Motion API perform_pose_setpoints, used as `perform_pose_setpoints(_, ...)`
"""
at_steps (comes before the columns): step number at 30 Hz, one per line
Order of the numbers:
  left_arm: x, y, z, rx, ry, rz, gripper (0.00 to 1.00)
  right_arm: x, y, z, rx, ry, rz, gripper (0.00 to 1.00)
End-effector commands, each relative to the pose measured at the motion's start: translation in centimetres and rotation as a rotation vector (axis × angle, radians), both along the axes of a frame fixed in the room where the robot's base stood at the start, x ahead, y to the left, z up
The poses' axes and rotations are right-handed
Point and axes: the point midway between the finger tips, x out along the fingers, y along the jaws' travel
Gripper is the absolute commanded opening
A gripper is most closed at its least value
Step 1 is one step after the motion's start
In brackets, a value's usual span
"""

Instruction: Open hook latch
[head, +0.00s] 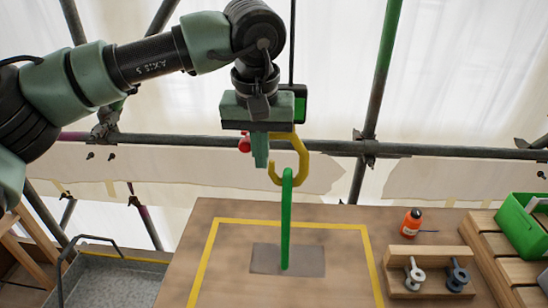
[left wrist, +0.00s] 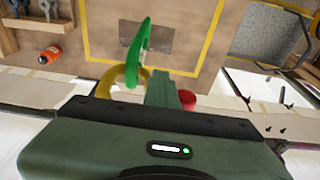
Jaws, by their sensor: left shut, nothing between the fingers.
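A yellow hook (head: 303,160) hangs under a dark vertical line, its curved tip reaching the top of an upright green piece (head: 286,225) that stands on a grey plate (head: 262,262). In the left wrist view the yellow hook (left wrist: 117,78) lies beside the green piece (left wrist: 137,47). A red knob (head: 244,143) shows just left of my fingers, and also in the left wrist view (left wrist: 187,98). My left gripper (head: 260,160) is shut and empty, pointing down between the red knob and the hook's curve. Whether it touches either is unclear. My right gripper is out of view.
The wooden table (head: 335,285) has a yellow taped outline. A grey tray (head: 110,280) is at lower left. Scaffold poles (head: 320,147) cross behind.

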Motion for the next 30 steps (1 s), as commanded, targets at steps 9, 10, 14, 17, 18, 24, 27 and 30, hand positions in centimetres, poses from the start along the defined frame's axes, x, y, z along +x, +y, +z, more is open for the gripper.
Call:
perform_pose_setpoints(9,0.1,0.9,0.4,0.003,-0.001,0.006,0.00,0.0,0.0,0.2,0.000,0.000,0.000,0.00)
perform_pose_setpoints(10,0.1,0.9,0.5,0.003,-0.001,0.006,0.00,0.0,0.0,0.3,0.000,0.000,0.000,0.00)
perform_pose_setpoints(14,0.1,1.2,0.7,0.002,-0.002,0.005,0.00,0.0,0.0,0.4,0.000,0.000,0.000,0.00)
perform_pose_setpoints(17,0.1,1.5,0.9,0.001,-0.002,0.005,0.00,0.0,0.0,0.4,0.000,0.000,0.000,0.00)
perform_pose_setpoints(18,0.1,1.6,1.0,0.001,-0.002,0.005,0.00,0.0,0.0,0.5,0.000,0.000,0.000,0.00)
perform_pose_setpoints(24,0.1,1.9,1.1,0.000,-0.002,0.004,0.00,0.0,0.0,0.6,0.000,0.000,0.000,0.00)
perform_pose_setpoints(27,0.1,1.9,1.1,0.000,-0.001,0.003,0.00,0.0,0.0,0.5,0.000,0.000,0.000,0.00)
perform_pose_setpoints(30,0.1,1.8,1.1,0.000,-0.001,0.002,0.00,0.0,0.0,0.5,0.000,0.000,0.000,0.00)
